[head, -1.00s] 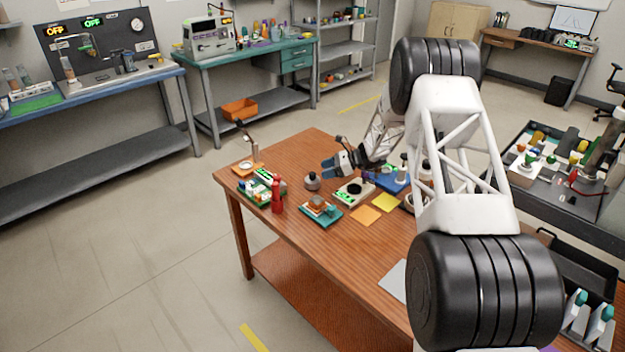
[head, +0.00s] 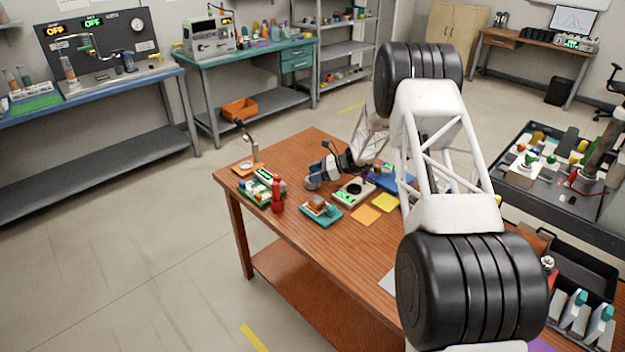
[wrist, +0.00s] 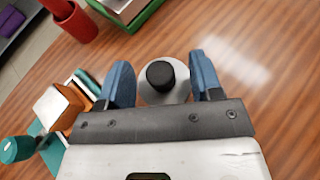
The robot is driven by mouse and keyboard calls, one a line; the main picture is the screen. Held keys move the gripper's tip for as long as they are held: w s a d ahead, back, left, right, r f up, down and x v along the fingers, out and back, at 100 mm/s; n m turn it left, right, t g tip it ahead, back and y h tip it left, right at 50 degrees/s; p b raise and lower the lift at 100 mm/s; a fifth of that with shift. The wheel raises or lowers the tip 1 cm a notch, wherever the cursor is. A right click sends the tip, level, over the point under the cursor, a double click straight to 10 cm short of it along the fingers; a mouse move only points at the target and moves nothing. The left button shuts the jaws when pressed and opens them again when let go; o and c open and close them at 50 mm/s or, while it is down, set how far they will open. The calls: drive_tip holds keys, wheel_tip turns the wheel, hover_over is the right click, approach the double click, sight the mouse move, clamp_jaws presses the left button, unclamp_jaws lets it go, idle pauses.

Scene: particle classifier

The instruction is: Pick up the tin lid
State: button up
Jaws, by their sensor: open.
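The tin lid (wrist: 178,66) is a grey round piece with a black knob on top. In the wrist view it lies between the two blue fingers of my gripper (wrist: 161,72), with a gap between the knob and each finger. My gripper is open. In the head view my gripper (head: 320,168) is over the lid (head: 311,184) near the far left part of the wooden table. Part of the lid is hidden by the fingers there, and I cannot tell whether they touch its rim.
A red bottle (head: 277,196) and a green tray (head: 256,193) stand to the left. A teal base with a brown block (head: 318,203) is close by in front. A pale device with a black disc (head: 354,190) is just right. Bare wood lies around the lid.

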idle(0.3)
drive_tip(key=c, duration=1)
drive_tip(key=shift+r, duration=0.15)
wheel_tip(320, 180, up, 18)
idle(0.8)
